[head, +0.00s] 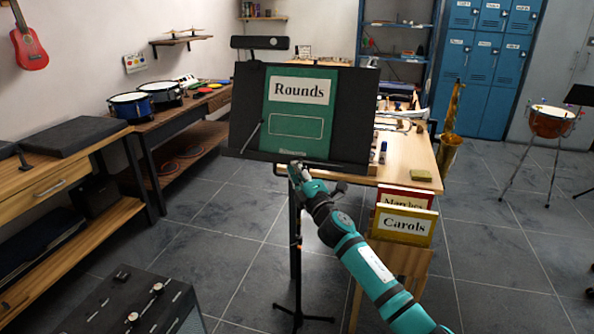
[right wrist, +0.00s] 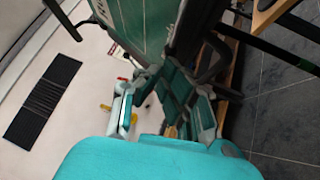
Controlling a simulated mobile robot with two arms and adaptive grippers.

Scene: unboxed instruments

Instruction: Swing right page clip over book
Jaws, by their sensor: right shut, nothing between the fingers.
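The green book (head: 296,108) titled "Rounds" stands upright on the black music stand (head: 352,118), leaning on its back plate. It also shows at the top of the right wrist view (right wrist: 142,22). A thin grey page clip (head: 251,136) is on the left side of the stand, beside the book, not across it. I cannot make out the right page clip clearly. My right gripper (head: 294,170) is shut and empty, just below the book's bottom edge at the stand's lip. My left gripper is not in view.
A wooden table (head: 408,160) stands behind and right of the stand. Yellow "Carols" (head: 404,224) and red "Marches" (head: 405,196) books stand upright near my right arm. A saxophone (head: 451,125) stands farther right. The floor (head: 220,235) left of the stand's pole is clear.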

